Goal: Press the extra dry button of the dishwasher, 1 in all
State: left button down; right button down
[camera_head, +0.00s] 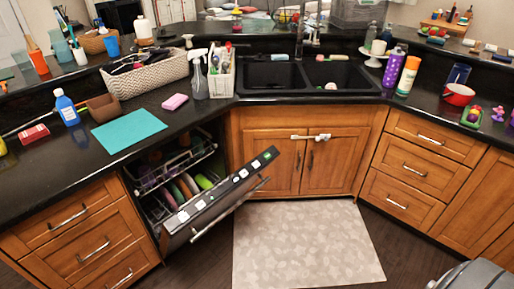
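The dishwasher (214,203) stands under the counter at centre left. Its door is partly open and leans outward at an angle. Along the door's dark top edge runs a control strip with several small pale buttons or labels, and a green mark (267,155) near its right end. The lettering is too small to read, so I cannot tell which one is the extra dry button. A metal handle (228,210) crosses the door's front. Neither of my grippers is in view.
Behind the door, the racks (170,175) hold colourful plates. Wooden drawers (80,235) flank it on the left, and the sink cabinet (300,150) stands to the right. A pale patterned mat (305,245) lies on the floor before the sink. A teal mat (128,130) lies on the counter.

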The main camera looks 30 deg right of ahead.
aim_at(255, 164)
jog(key=i+l, duration=0.1)
jog(key=l, duration=0.45)
jog(key=i+l, duration=0.15)
jog(key=l, duration=0.35)
jog(key=i+l, duration=0.1)
jog(key=l, duration=0.45)
jog(key=i+l+u, duration=0.1)
jog(key=l, duration=0.4)
jog(key=i+l, duration=0.15)
jog(key=l, duration=0.4)
jog(key=i+l, duration=0.1)
jog(key=l, duration=0.45)
